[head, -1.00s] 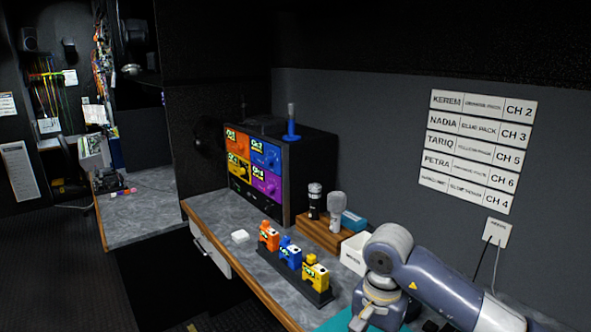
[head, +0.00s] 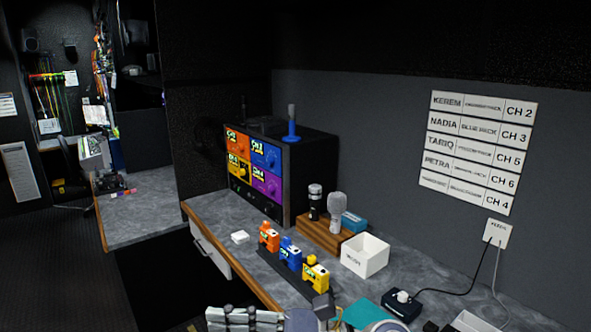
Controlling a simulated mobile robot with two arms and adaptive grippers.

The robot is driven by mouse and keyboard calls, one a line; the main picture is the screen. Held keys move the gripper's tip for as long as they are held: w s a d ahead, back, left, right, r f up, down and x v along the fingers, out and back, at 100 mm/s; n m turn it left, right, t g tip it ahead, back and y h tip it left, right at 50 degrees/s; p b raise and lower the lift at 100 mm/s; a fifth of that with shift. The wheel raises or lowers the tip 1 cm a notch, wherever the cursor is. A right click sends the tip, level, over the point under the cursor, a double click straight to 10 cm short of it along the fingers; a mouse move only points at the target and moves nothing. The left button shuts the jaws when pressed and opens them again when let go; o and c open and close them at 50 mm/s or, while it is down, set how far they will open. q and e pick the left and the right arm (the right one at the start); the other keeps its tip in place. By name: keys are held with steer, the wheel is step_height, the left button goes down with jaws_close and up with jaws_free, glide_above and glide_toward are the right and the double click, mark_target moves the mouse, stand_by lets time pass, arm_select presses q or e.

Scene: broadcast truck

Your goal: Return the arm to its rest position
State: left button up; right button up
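The arm in view comes in from the lower right, so I take it as my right arm. It lies low along the bottom edge, with its links partly cut off by the frame. My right gripper (head: 245,318) shows at the bottom, left of the pack rack's near end and in front of the desk edge. Its fingertips are not clear, so I cannot tell whether it is open or shut. No held object is visible. My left gripper is not in view.
Orange (head: 268,238), blue (head: 290,254) and yellow (head: 315,273) packs stand on a dark rack on the desk. Behind are a white box (head: 365,255), microphones on a wooden block (head: 318,232) and a receiver unit (head: 265,170). A black device (head: 402,305) and teal mat (head: 366,313) lie front right.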

steer(key=w+d+r+m+t+y, duration=0.35)
steer(key=r+m+t, duration=0.3)
steer(key=m, duration=0.25)
steer(key=w+d+f+m+t+h, duration=0.2)
steer(key=w+d+m+t+h, duration=0.4)
steer(key=d+m+t+h, duration=0.75)
steer(key=d+f+m+g+h, duration=0.2)
steer(key=d+f+m+h, duration=0.25)
steer(key=f+m, duration=0.55)
steer(key=d+f+m+g+h, duration=0.2)
steer(key=d+f+m+h, duration=0.35)
steer(key=m, duration=0.65)
steer(key=s+d+f+m+g+y, duration=0.15)
steer(key=s+f+m+g, duration=0.35)
steer(key=s+f, duration=0.6)
steer(key=s+d+f+m+g, duration=0.2)
steer(key=s+f+m+g, duration=0.2)
steer(key=s+f+g, duration=0.55)
steer(key=s+f, duration=0.3)
steer(key=f, duration=1)
steer(key=s+f, duration=0.3)
steer(key=f, duration=1.1)
steer(key=s+d+f, duration=0.3)
steer(key=s+f, duration=1.2)
steer(key=s, duration=0.2)
steer(key=shift+d+f, duration=0.15)
steer(key=shift+f, duration=0.2)
